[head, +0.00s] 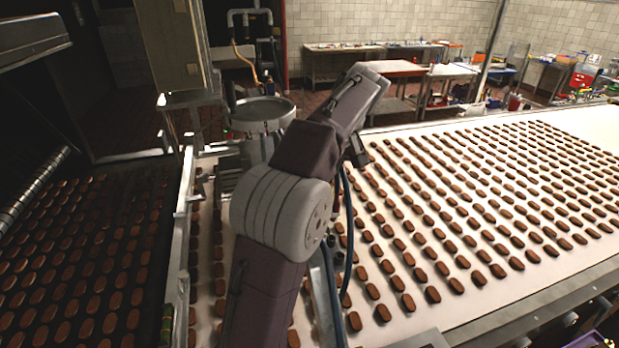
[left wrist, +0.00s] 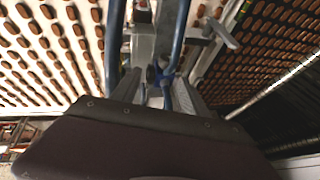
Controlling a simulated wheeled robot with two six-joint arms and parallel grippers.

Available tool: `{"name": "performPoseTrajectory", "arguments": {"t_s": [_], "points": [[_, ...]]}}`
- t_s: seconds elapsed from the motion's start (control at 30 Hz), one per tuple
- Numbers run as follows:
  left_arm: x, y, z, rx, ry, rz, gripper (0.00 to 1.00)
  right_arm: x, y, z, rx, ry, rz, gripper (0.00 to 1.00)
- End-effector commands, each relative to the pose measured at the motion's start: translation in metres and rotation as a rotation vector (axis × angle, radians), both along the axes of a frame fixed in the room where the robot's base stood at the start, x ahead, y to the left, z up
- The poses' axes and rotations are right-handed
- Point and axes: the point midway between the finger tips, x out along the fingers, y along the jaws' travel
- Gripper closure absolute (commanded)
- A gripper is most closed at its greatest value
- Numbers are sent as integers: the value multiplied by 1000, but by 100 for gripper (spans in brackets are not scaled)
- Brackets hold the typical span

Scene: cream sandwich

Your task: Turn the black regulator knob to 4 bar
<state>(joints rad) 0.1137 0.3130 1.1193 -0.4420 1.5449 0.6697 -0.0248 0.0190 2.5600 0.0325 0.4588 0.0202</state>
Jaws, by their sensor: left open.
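My left arm rises from the bottom of the head view and bends over the belt. A dark end part, which I take as my left gripper (head: 357,152), shows at the right of the upper arm link, with its jaws open. Nothing is seen held in it. In the left wrist view a small blue fitting (left wrist: 162,72) sits between two dark blue hoses (left wrist: 181,35) on a grey frame. I cannot make out the black regulator knob or its scale in either view. My arm hides part of the machine in the head view. My right gripper is not in view.
A white belt (head: 440,318) with rows of brown biscuits fills the right side. A darker bed of biscuits (head: 85,270) lies at left behind a metal rail (head: 180,235). A round metal pan (head: 262,110) stands behind my arm. Work tables (head: 395,67) stand at the back.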

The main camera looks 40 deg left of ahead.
Motion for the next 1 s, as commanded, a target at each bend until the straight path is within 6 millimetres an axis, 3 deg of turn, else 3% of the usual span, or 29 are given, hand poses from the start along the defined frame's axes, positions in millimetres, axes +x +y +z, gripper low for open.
{"name": "performPoseTrajectory", "arguments": {"t_s": [0.1,0.17,0.27,0.4,0.47,0.63,1.0], "points": [[23,-21,-29,-92,-58,-137,48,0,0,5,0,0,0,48],[20,-23,-31,-152,-108,-156,48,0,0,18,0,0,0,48],[2,-14,-24,-230,-194,-119,48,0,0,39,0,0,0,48],[-41,11,-1,-268,-260,14,48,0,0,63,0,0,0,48],[-45,20,6,-256,-278,34,48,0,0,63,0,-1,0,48],[-44,23,-1,-255,-275,40,48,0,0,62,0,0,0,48],[-21,38,-63,-256,-270,42,48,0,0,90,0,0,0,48]]}}
